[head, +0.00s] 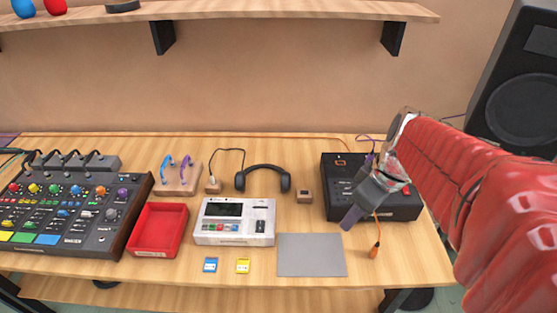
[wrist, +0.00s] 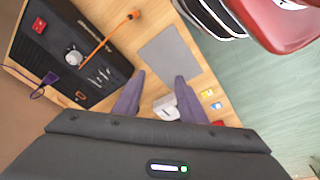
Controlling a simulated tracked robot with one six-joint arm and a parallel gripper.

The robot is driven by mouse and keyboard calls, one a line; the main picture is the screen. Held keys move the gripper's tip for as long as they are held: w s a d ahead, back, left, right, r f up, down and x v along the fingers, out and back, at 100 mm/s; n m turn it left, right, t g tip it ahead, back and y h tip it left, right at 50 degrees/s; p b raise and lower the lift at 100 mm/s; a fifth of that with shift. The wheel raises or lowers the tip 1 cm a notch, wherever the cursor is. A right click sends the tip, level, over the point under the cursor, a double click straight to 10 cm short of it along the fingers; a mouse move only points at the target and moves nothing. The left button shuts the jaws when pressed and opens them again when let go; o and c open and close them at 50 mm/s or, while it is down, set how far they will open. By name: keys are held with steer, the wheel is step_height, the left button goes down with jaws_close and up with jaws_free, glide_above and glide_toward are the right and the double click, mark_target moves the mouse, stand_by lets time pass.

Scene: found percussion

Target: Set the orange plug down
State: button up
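The orange plug (head: 375,251) lies on the wooden table to the right of the grey mat, on the end of an orange cable. It also shows in the wrist view (wrist: 134,15), where the cable runs from it to the black box (wrist: 75,55). My gripper (head: 350,217) is over the front left of the black box, up and left of the plug in the head view. In the wrist view my gripper (wrist: 159,76) has its two purple fingers apart with nothing held between them. The plug is clear of both fingers.
The grey mat (head: 311,255) is bare. Left of it stand a white device (head: 234,238), a red tray (head: 160,246) and a mixer (head: 62,222). A small wooden block (head: 304,197) and headphones (head: 263,170) lie behind. A speaker (head: 520,85) stands at the right.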

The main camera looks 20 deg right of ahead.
steer(key=s+a+r+m+t, duration=0.1)
steer(key=a+r+m, duration=0.1)
steer(key=a, duration=0.4)
steer(key=s+a+r+m+t+h, duration=0.1)
steer(key=s+a+r+m+t, duration=0.1)
steer(key=a, duration=0.4)
steer(key=shift+a+r+m, duration=0.4)
steer(key=shift+r+m, duration=0.15)
steer(key=shift+m, duration=0.25)
steer(key=shift+d, duration=0.1)
